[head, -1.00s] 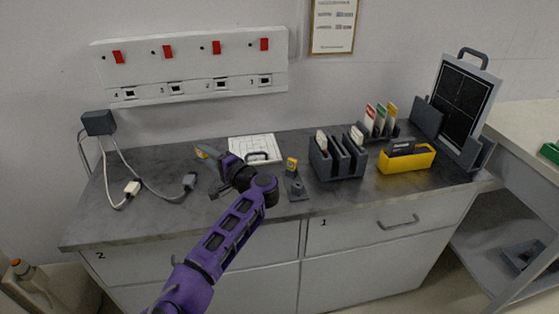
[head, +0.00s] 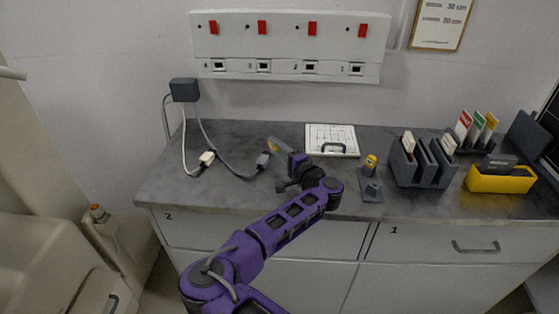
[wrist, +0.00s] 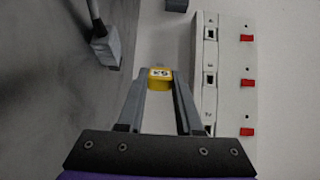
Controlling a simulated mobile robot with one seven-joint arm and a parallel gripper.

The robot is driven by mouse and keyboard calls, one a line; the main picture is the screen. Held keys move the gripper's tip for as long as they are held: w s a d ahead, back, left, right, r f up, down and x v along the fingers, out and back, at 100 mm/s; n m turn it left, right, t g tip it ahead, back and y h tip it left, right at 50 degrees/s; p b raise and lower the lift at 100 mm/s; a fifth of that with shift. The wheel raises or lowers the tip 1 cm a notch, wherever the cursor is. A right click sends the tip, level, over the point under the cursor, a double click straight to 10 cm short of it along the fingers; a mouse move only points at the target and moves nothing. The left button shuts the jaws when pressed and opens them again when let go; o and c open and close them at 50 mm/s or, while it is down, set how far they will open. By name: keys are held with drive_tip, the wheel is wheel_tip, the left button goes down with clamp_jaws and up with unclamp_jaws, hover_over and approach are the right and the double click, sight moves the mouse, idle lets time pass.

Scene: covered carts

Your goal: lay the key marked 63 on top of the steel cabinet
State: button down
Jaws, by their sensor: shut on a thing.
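My gripper (head: 279,150) is above the dark worktop, between the cable connectors and the white panel with a handle. In the wrist view its two fingers (wrist: 159,82) are shut on a small yellow key tag (wrist: 160,73). Dark characters on the tag look like 63 but are small and turned. In the head view the held key is barely visible at the fingertips. I cannot pick out a separate steel cabinet for certain; the grey drawer unit (head: 440,245) under the worktop has fronts numbered 1 and 2.
A second yellow tag (head: 371,162) is on a small dark stand. A dark rack (head: 420,165) and a yellow bin (head: 500,180) stand to the right. A white switch panel (head: 288,45) is on the wall. A pale covered shape (head: 40,250) is at lower left.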

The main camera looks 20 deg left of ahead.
wheel_tip(320, 180, down, 4)
drive_tip(key=shift+r+b, duration=0.1)
drive_tip(key=shift+b, duration=0.35)
